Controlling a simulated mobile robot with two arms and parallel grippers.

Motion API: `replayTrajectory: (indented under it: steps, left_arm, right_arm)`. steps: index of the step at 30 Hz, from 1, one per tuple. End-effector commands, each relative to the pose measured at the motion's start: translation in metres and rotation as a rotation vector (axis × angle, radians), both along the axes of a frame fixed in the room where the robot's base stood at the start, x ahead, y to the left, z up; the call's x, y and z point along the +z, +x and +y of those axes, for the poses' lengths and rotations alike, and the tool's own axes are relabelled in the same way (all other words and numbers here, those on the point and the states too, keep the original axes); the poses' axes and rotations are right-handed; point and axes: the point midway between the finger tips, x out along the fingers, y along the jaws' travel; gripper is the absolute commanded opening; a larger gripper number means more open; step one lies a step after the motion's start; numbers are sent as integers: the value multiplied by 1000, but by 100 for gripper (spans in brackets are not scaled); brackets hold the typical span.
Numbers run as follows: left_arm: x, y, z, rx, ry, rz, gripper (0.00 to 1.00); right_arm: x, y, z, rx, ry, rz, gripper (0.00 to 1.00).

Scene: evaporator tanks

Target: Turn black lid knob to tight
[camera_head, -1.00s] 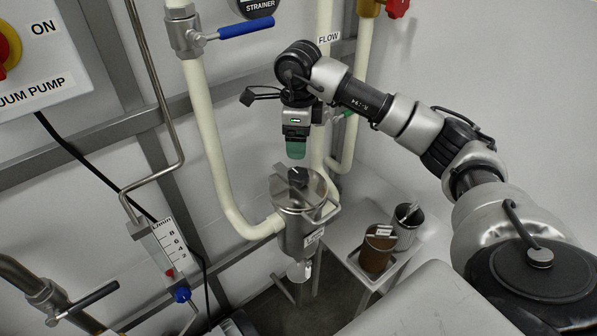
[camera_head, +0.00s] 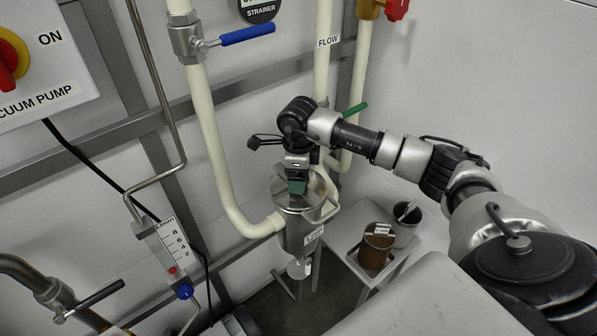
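The steel strainer pot (camera_head: 296,236) hangs on the cream pipework in the middle of the head view, with its round metal lid (camera_head: 284,197) on top. The black lid knob is hidden now behind my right gripper (camera_head: 297,187). That gripper points down with its green fingertips right at the lid centre, where the knob stood. Whether the fingers are open or closed around the knob cannot be seen. My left gripper is not in view.
A brown container (camera_head: 376,247) and a grey cup (camera_head: 405,222) stand on a small table to the right. A blue-handled valve (camera_head: 247,35) is above, a flow meter (camera_head: 172,246) at left, and the vacuum pump box (camera_head: 40,60) at upper left. Cream pipes run close behind the gripper.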

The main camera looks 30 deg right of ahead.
Motion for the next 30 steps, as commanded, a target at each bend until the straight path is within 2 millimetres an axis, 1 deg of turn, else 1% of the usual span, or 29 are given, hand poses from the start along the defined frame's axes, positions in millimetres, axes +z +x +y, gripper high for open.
replayTrajectory:
  steps: [1, 2, 3, 11, 20, 26, 30]
  left_arm:
    - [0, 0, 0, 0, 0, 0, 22]
    - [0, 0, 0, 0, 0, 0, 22]
    - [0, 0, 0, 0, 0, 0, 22]
    - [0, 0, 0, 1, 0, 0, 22]
    - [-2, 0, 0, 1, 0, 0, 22]
    - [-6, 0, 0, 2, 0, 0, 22]
    - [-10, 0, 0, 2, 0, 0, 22]
  right_arm:
    - [0, 0, 0, 0, 0, 0, 79]
    - [0, 0, 0, 0, 0, 0, 76]
    - [0, 0, 0, 0, 1, 1, 70]
    - [0, 0, 0, 0, 1, 1, 30]
    - [0, 0, 0, -36, 1, 1, 30]
    - [-1, 0, 0, -140, 1, 1, 30]
    - [0, 0, 0, -253, 1, 1, 30]
